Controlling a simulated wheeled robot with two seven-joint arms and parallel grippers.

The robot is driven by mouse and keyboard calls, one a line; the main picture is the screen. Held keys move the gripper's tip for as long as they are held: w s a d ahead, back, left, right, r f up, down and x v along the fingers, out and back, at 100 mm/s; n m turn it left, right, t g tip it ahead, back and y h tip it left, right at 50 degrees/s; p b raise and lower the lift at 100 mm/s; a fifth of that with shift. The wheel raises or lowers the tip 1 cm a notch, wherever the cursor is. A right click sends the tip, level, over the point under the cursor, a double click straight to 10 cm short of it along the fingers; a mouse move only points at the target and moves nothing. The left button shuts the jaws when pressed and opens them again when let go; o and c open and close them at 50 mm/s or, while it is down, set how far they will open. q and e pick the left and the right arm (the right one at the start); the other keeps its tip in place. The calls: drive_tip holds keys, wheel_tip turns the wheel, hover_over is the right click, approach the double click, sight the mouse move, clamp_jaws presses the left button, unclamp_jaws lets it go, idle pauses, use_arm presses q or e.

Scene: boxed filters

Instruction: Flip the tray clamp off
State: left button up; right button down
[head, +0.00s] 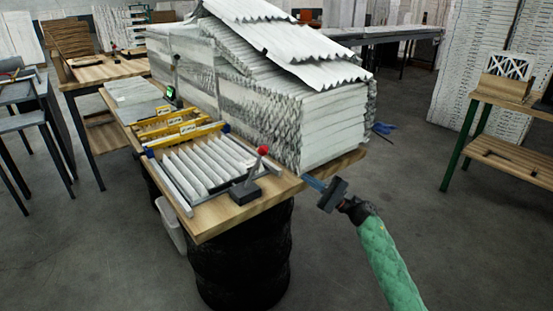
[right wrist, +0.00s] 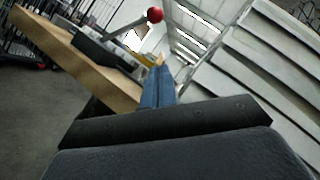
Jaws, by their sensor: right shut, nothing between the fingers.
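The tray clamp (head: 248,183) is a dark base with a grey lever that ends in a red ball knob (head: 263,150). It sits at the near right corner of the tray (head: 180,205), which holds white pleated filter pieces (head: 208,165). The lever stands raised and tilted. My right gripper (head: 311,182) is shut and empty, just off the table's right edge, to the right of the clamp and apart from it. In the right wrist view the blue fingers (right wrist: 157,85) are together, with the red knob (right wrist: 155,15) beyond them, up and slightly left. My left gripper is not in view.
A tall stack of wrapped white filters (head: 320,125) stands on the wooden table (head: 225,218), close behind the clamp. Yellow labelled pieces (head: 180,130) lie beyond the tray. A black drum (head: 240,265) is under the table. The floor at right is clear up to another bench (head: 510,145).

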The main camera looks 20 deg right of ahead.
sight(255, 167)
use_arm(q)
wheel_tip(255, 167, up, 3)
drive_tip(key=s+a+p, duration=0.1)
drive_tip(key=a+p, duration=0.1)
use_arm(e)
drive_tip(key=p+x, duration=0.1)
drive_tip(key=x, duration=0.6)
drive_tip(key=shift+r, duration=0.2)
drive_tip(key=shift+p+x, duration=0.65)
drive_tip(key=shift+x, duration=0.6)
use_arm(q)
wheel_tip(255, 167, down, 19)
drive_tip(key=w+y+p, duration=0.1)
drive_tip(key=p, duration=0.1)
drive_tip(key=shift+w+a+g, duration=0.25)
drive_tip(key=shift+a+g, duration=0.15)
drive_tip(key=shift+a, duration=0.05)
use_arm(e)
drive_tip(key=shift+s+a+r, duration=0.15)
drive_tip(key=shift+a+r, duration=0.4)
drive_tip(key=shift+a, duration=0.15)
drive_tip(key=shift+s+a+r, duration=0.15)
drive_tip(key=shift+a+r, duration=0.4)
drive_tip(key=shift+a, duration=0.15)
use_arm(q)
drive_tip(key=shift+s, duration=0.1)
